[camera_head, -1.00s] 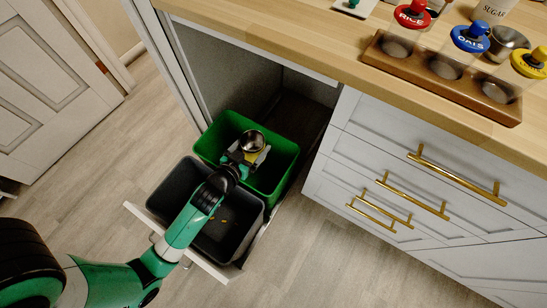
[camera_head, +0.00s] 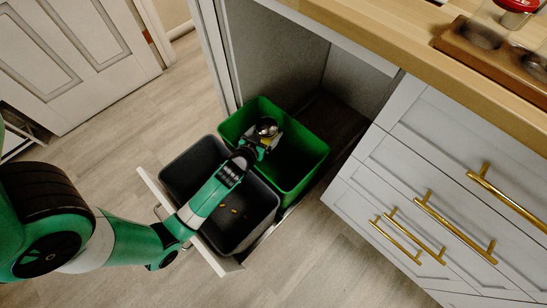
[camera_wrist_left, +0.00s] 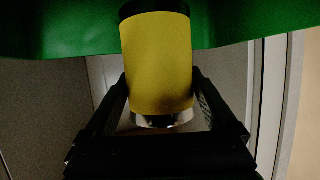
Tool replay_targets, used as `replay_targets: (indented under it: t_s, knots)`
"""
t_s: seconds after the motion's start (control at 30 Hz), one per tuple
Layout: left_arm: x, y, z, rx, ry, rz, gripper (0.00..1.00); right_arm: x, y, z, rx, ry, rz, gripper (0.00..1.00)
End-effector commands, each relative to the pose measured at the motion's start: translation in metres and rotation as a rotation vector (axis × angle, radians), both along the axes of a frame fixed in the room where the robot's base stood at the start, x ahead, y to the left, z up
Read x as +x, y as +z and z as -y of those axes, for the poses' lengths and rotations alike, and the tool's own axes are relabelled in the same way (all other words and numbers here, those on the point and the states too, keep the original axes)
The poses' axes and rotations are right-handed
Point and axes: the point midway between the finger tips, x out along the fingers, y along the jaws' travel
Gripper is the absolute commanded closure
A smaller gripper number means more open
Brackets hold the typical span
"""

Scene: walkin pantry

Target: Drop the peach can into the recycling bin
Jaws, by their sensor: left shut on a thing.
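The peach can (camera_wrist_left: 158,65) has a yellow label and fills the middle of the left wrist view. In the head view its round metal end (camera_head: 267,127) shows at the end of my left arm. My left gripper (camera_head: 266,139) is shut on the can, with a dark finger on each side of it in the left wrist view (camera_wrist_left: 158,110). The green bin (camera_head: 296,187), which I take for the recycling bin, stands in the pulled-out drawer. The can is over the green bin's opening; its exact height is unclear. My right gripper is not in view.
A dark grey bin (camera_head: 262,218) with a few small orange scraps sits in front of the green bin, under my left forearm. The white drawer front (camera_head: 154,188) is pulled out. The wooden counter (camera_head: 400,45) and white drawers (camera_head: 440,150) lie to the right.

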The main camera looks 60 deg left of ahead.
Motion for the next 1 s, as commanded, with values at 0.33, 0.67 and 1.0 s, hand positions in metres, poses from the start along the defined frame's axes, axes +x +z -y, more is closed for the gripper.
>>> replay_targets:
  t_s: [0.33,0.67,1.0]
  knots:
    - [0.0,-0.014,0.0,0.001,0.0,0.001,0.64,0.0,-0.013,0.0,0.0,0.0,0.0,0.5]
    - [0.0,-0.014,0.0,0.0,0.0,0.0,0.0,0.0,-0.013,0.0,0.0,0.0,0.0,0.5]
    - [-0.04,0.009,0.032,-0.001,-0.004,-0.004,0.0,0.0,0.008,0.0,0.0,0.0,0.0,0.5]
